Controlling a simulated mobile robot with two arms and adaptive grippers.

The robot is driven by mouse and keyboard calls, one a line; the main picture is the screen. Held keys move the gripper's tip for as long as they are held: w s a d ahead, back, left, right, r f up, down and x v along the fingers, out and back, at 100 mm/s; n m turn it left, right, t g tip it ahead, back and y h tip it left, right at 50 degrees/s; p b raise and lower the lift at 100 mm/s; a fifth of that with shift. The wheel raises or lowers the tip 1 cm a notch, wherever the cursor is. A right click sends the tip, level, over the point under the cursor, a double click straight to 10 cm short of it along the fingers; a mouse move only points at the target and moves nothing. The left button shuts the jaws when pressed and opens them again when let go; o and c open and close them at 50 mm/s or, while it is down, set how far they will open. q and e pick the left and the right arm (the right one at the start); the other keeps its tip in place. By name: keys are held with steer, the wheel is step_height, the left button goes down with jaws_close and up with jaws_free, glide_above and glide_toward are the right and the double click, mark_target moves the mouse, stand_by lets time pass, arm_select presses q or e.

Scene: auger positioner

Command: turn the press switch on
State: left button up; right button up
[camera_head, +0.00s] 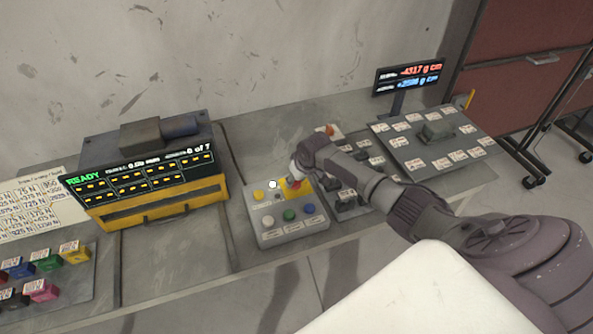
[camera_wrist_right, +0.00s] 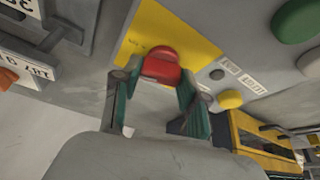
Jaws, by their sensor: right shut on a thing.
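A grey control box (camera_head: 268,235) stands on the bench, with a yellow plate (camera_head: 283,186) at its back right. A red knob (camera_head: 296,185) sits on that plate, partly hidden by my right gripper (camera_head: 298,176). In the right wrist view, the red knob (camera_wrist_right: 162,66) sits between the two fingertips of my right gripper (camera_wrist_right: 160,82), which are shut on it. The label texts are too small to read. My left gripper is not in view.
On the box front are white, green and blue buttons (camera_head: 289,215). A yellow machine (camera_head: 160,205) with a lit READY display stands left. A panel with a scale readout (camera_head: 408,77) stands right. Coloured blocks (camera_head: 48,262) sit at the left front.

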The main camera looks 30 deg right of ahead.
steer(key=shift+r+m+h+p, duration=0.15)
steer(key=shift+m+h+p, duration=0.45)
steer(key=shift+m+p, duration=0.8)
steer(key=shift+w+m, duration=0.1)
steer(key=shift+m, duration=0.3)
steer(key=o, duration=1.1)
steer(key=shift+o, duration=0.2)
steer(key=v, duration=1.2)
steer(key=shift+a, duration=0.1)
